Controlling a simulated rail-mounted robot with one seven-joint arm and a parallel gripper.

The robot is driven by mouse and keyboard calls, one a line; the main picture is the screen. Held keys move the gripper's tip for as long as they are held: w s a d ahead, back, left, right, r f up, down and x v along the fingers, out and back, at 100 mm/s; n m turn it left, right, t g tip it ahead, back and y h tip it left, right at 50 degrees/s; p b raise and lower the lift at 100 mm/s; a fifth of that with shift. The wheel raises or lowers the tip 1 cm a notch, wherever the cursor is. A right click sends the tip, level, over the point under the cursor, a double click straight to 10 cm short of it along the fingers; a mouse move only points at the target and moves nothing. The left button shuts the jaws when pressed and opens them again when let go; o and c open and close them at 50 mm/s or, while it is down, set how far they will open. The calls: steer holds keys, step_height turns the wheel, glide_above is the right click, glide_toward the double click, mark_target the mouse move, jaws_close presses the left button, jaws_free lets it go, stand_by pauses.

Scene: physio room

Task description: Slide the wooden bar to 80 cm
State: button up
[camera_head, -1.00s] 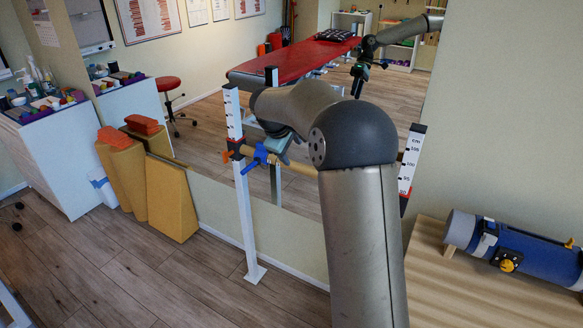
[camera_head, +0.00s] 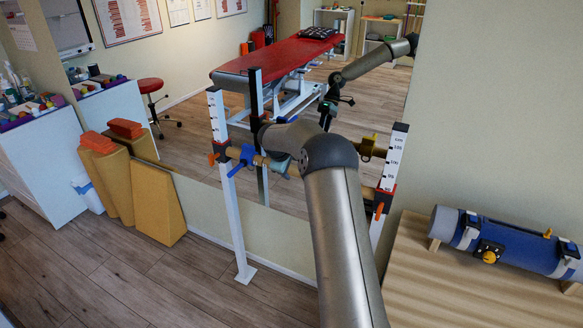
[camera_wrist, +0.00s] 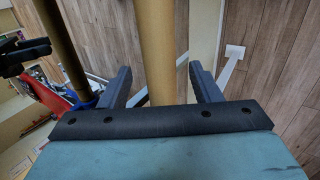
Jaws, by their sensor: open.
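The wooden bar (camera_head: 262,160) lies across two white scale posts, a left post (camera_head: 229,190) and a right post (camera_head: 393,165). My arm hides much of its length. A blue clamp (camera_head: 243,158) sits near its left end. In the wrist view the bar (camera_wrist: 157,50) runs between the two fingers of my gripper (camera_wrist: 159,85), which is open with a gap on each side of the bar. In the head view my gripper (camera_head: 281,164) is at the bar, just right of the blue clamp. The height reading is too small to tell.
A wall mirror behind the bar reflects the room, the red couch (camera_head: 275,57) and my arm. Yellow foam wedges (camera_head: 155,205) stand at left. A wooden table (camera_head: 425,285) with a blue cylinder (camera_head: 500,240) is at right. The floor before the left post is clear.

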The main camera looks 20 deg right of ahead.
steer(key=shift+x, duration=1.3)
jaws_close()
step_height(320, 180, down, 11)
steer(key=b, duration=0.7)
steer(key=shift+r, duration=0.2)
steer(key=shift+s, duration=0.1)
jaws_free()
steer(key=shift+r, duration=0.1)
